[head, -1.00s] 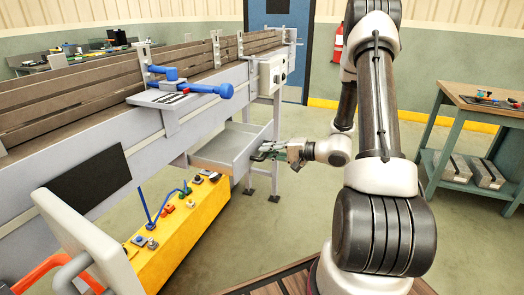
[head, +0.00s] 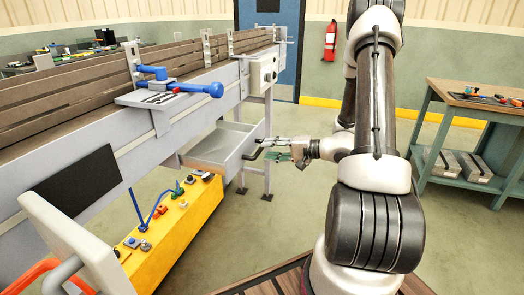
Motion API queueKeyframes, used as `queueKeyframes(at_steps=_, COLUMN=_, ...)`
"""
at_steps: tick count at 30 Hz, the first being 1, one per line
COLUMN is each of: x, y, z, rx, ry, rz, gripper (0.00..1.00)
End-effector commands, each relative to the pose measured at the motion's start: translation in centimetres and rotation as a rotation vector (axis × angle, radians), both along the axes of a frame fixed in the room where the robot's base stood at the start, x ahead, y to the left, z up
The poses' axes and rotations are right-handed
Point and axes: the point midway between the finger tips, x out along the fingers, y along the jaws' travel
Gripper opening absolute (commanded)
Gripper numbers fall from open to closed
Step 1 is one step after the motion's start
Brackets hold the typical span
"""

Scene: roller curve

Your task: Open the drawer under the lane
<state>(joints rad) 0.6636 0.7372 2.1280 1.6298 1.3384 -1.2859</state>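The grey drawer (head: 209,151) stands out from under the roller lane (head: 110,132), so its empty-looking inside shows. Its dark handle (head: 252,154) is on the front panel, facing my arm. My gripper (head: 267,149) is just right of the handle, level with it. Its fingers look spread, with a small gap between their tips and the handle; nothing shows between them. Exact contact is hard to judge at this size.
A yellow box (head: 178,232) with buttons stands below the lane. A blue lever (head: 200,89) and a grey switch box (head: 263,73) are on the lane's side. A green workbench (head: 428,130) is at right. Floor beyond the drawer is clear.

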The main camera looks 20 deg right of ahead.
Motion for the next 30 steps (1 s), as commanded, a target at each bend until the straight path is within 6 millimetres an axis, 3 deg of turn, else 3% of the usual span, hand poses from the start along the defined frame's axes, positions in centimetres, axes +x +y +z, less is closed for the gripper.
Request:
queueKeyframes(at_steps=6, x=-3.3, y=-3.5, z=1.0, rx=-0.001, ry=-0.001, rz=-0.005, gripper=0.35)
queueKeyframes(at_steps=12, x=-5.1, y=-5.2, z=1.5, rx=-0.001, ry=0.000, rz=-0.002, gripper=0.35)
queueKeyframes(at_steps=30, x=-5.5, y=-5.5, z=1.6, rx=0.001, ry=0.001, rz=0.000, gripper=0.35)
